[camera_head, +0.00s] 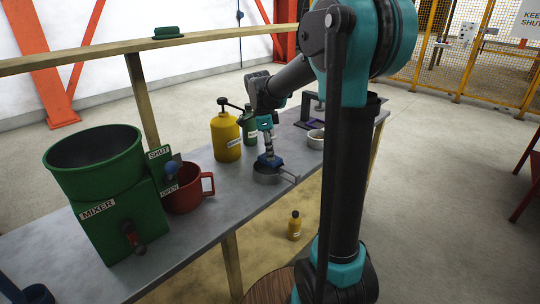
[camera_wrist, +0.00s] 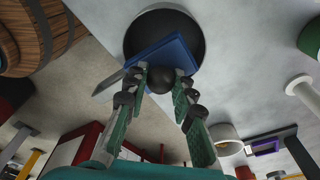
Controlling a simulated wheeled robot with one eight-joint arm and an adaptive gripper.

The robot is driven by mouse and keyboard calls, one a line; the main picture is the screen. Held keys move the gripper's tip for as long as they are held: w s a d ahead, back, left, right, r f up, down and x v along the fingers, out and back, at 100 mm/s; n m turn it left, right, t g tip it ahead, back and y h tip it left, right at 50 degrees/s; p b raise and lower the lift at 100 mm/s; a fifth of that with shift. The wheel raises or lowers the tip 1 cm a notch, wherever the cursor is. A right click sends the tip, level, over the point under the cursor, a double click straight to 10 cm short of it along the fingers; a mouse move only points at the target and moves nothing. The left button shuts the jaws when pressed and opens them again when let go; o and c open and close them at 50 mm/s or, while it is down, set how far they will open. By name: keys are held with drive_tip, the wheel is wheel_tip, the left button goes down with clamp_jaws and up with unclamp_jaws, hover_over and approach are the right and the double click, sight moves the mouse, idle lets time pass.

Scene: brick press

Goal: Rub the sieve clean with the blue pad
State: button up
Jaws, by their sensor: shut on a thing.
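The sieve (camera_head: 266,178) is a round, shallow metal pan with a handle pointing right, on the grey bench. In the wrist view the sieve (camera_wrist: 131,42) shows a dark round inside. The blue pad (camera_head: 277,160) is a flat block with a dark knob; the pad (camera_wrist: 178,50) lies over the sieve's opening, partly across its near rim. I cannot tell whether it touches the mesh. My gripper (camera_head: 268,146) points down above the sieve. In the wrist view its green fingers (camera_wrist: 161,78) are shut on the pad's knob. The pad hides part of the sieve.
A yellow can (camera_head: 226,137) and a green bottle (camera_head: 250,132) stand behind the sieve. A red mug (camera_head: 186,190) and the green mixer (camera_head: 95,160) stand to the left. A pale bowl (camera_head: 316,140) is to the right. A small yellow bottle (camera_head: 294,228) stands below the bench.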

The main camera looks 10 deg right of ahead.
drive_tip(key=shift+r, duration=1.5)
